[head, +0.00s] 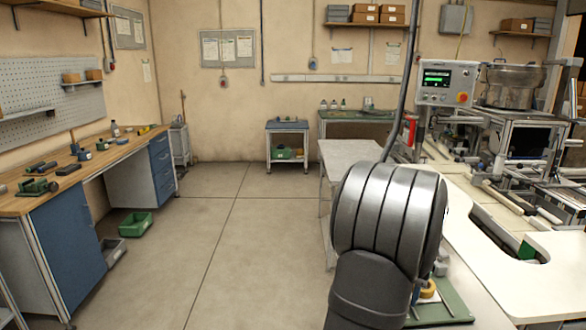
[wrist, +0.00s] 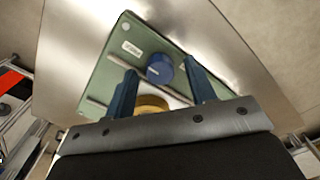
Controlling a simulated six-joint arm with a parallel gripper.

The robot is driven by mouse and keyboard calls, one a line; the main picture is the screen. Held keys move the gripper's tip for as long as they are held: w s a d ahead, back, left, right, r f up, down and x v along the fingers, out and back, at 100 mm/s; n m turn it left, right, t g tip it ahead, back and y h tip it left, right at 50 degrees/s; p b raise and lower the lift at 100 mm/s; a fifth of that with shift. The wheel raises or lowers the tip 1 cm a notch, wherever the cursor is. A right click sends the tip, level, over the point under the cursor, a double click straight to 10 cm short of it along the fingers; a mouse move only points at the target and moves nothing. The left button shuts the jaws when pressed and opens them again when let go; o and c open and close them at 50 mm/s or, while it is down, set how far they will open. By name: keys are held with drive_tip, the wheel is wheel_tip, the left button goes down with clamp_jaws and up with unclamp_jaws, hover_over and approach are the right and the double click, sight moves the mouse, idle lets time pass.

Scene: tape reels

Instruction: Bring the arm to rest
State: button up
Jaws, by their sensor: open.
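In the wrist view my gripper (wrist: 160,78) is open, with its two blue fingers spread apart and nothing between their tips that I can see held. Beyond it lies a green board (wrist: 118,55) with a white label. A round blue piece (wrist: 160,68) sits on the board, and a yellow reel (wrist: 150,102) is partly hidden by my gripper's base. In the head view my grey arm covers the gripper. The yellow reel (head: 428,289) and part of the green board (head: 455,308) show just right of the arm.
A pale worktable (head: 500,262) with a cutout extends to the right. Beyond it stand a control box with a screen (head: 442,84) and a metal bowl machine (head: 512,85). A grey metal table (head: 345,155) is behind my arm.

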drive_tip(key=m, duration=1.2)
idle(0.4)
drive_tip(key=shift+o, duration=0.4)
drive_tip(key=o, duration=1)
drive_tip(key=shift+r, duration=0.1)
drive_tip(key=w+d+r+m+t, duration=0.15)
drive_tip(key=d+r+m, duration=0.25)
drive_tip(key=r+m, duration=0.5)
drive_tip(key=w+d+r+m+t, duration=0.1)
drive_tip(key=d+r+m+t, duration=0.2)
drive_tip(key=r+m, duration=0.65)
drive_tip(key=w+f+n, duration=0.2)
drive_tip(key=w+f, duration=0.1)
drive_tip(key=f, duration=0.4)
drive_tip(key=shift+w, duration=0.15)
